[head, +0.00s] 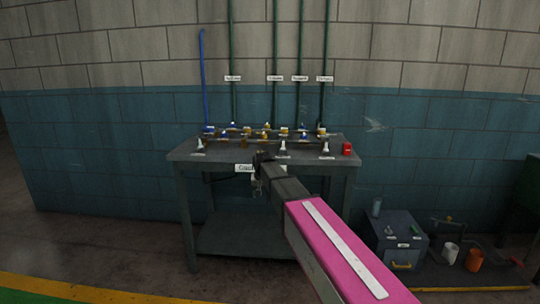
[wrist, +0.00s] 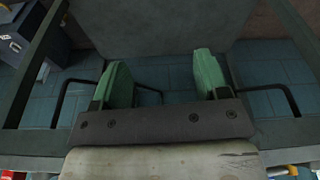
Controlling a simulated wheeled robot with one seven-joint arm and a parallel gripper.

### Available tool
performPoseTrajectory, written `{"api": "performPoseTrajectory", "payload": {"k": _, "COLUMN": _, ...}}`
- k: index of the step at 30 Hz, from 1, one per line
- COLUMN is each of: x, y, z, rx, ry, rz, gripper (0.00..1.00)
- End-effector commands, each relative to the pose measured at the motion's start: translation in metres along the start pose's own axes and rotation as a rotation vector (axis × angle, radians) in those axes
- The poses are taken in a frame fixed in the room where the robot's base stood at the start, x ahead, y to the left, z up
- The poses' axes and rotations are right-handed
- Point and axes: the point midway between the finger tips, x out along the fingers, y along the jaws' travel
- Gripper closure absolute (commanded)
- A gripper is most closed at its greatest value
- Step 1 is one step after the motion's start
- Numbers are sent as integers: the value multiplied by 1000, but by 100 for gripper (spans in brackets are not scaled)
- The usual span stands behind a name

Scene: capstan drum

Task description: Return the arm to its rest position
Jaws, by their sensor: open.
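My gripper (head: 258,188) is at the end of my outstretched arm, in front of the table's front edge in the head view. In the wrist view, my gripper (wrist: 158,85) shows two green fingers spread well apart with nothing between them. The dark table (head: 240,154) stands against the wall, partly hidden behind my arm. The wrist view shows parts of the table's frame and a blue wall around the fingers.
Valves and pipes stand on the table, with a red can (head: 347,149) at its right end. The floor at left is clear.

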Motion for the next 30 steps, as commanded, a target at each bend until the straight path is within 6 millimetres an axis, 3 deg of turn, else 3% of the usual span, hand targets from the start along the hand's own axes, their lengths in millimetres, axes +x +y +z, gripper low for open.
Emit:
{"api": "performPoseTrajectory", "payload": {"k": 1, "x": 14, "y": 26, "z": 32, "rx": 8, "ry": -19, "rz": 5, "gripper": 32}}
{"api": "performPoseTrajectory", "payload": {"k": 9, "x": 73, "y": 129, "z": 162, "rx": 29, "ry": -107, "rz": 14, "gripper": 32}}
{"api": "performPoseTrajectory", "payload": {"k": 12, "x": 87, "y": 160, "z": 213, "rx": 37, "ry": -141, "rz": 12, "gripper": 32}}
{"api": "performPoseTrajectory", "payload": {"k": 16, "x": 97, "y": 188, "z": 267, "rx": 47, "ry": -175, "rz": 8, "gripper": 32}}
{"api": "performPoseTrajectory", "payload": {"k": 21, "x": 103, "y": 206, "z": 306, "rx": 53, "ry": -199, "rz": 3, "gripper": 32}}
{"api": "performPoseTrajectory", "payload": {"k": 30, "x": 105, "y": 209, "z": 312, "rx": 54, "ry": -203, "rz": 2, "gripper": 32}}
